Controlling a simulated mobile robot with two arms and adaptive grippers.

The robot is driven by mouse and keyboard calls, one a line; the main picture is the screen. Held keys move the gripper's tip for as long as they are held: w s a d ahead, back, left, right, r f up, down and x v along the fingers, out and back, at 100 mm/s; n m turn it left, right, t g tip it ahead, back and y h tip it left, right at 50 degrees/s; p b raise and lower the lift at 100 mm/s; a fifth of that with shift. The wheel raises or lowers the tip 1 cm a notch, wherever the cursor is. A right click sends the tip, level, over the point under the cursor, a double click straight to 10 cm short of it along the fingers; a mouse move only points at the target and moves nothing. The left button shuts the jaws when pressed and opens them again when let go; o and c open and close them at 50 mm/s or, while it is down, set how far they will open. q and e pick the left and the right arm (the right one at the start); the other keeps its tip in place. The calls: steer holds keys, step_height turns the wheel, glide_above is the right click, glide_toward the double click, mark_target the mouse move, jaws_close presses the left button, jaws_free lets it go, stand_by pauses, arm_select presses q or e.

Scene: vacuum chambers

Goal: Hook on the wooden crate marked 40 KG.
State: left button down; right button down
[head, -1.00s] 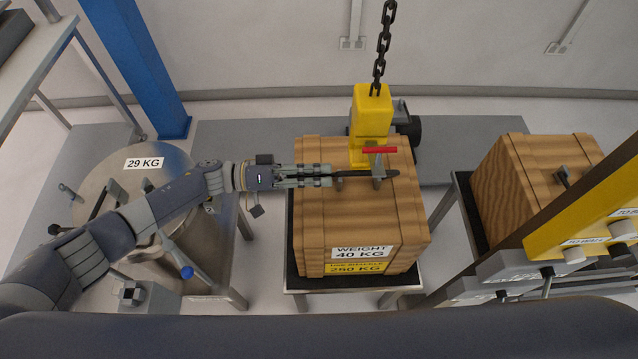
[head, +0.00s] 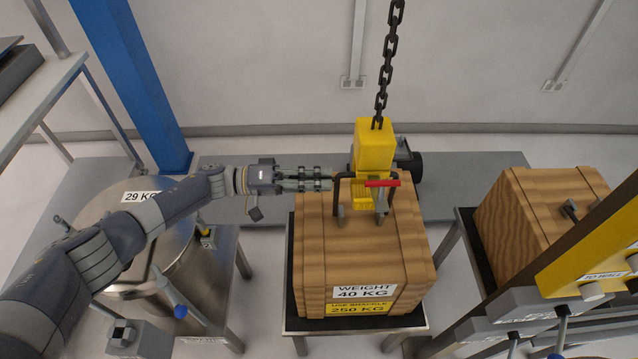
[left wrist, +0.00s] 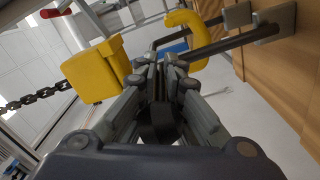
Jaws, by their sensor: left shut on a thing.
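The wooden crate marked 40 KG (head: 365,245) stands on a small dark-topped stand. Its dark handle (head: 358,177) stands raised above the lid between brackets. My left gripper (head: 325,184) is shut on the handle, at its left side in the head view; the fingers also show closed in the left wrist view (left wrist: 163,80). The yellow hoist block (head: 375,145) hangs on a black chain just behind the handle. Its yellow hook (left wrist: 190,35) appears to curve between the handle's two legs in the left wrist view. Whether it bears on the handle, I cannot tell. My right gripper is not seen.
A steel vessel marked 29 KG (head: 150,255) stands left, under my left arm. A second wooden crate (head: 535,215) stands right, partly behind a dark beam with a yellow panel (head: 600,255). A blue post (head: 135,80) rises at the back left. The chain (head: 387,60) runs upward.

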arm_select(q)
steer(key=shift+w+a+r, duration=0.1)
steer(key=shift+w+r, duration=0.15)
steer(key=shift+w, duration=0.2)
steer(key=c, duration=1.8)
jaws_free()
steer(key=shift+o, duration=0.6)
steer(key=a, duration=1.1)
steer(key=shift+s+f, duration=0.2)
steer(key=shift+f, duration=0.05)
steer(key=shift+a, duration=0.35)
steer(key=shift+a, duration=0.15)
